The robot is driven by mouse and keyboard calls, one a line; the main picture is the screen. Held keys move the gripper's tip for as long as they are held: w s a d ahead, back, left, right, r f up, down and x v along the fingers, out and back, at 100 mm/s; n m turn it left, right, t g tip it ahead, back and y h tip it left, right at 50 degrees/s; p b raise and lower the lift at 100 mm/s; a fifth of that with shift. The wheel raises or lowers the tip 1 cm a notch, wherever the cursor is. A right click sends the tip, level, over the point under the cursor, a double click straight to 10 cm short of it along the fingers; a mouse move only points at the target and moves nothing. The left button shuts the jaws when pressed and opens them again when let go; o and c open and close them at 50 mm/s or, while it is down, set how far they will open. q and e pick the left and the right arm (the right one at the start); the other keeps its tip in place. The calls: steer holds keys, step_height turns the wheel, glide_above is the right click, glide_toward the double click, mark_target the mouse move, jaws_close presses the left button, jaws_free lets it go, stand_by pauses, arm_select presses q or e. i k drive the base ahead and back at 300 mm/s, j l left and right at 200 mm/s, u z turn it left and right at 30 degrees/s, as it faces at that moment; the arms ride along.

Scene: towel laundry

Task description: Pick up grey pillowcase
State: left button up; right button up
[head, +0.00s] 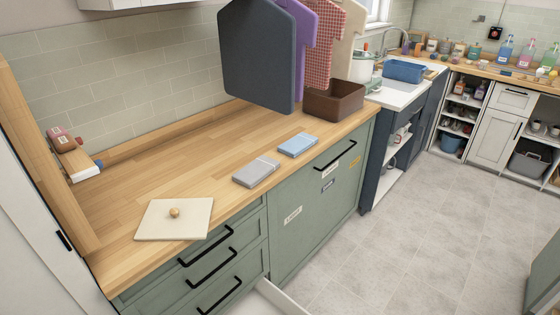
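A folded grey cloth (256,171), which looks like the grey pillowcase, lies flat near the front edge of the wooden counter, with a pale band across it. A folded blue cloth (298,145) lies just behind it to the right, a small gap apart. Neither of my grippers shows in the head view.
A cream board with a round knob (174,212) lies on the counter at the left front. A brown box (333,102) stands at the back right. Dark, purple and red checked garments (259,55) hang above the counter. The counter's middle (190,140) is bare.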

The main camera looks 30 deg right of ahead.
mark_target(251, 174)
steer(key=i+l+u, duration=0.15)
steer(key=l+u, duration=0.2)
steer(key=l, duration=1.25)
steer(key=l+u, duration=0.3)
steer(key=l, duration=1.3)
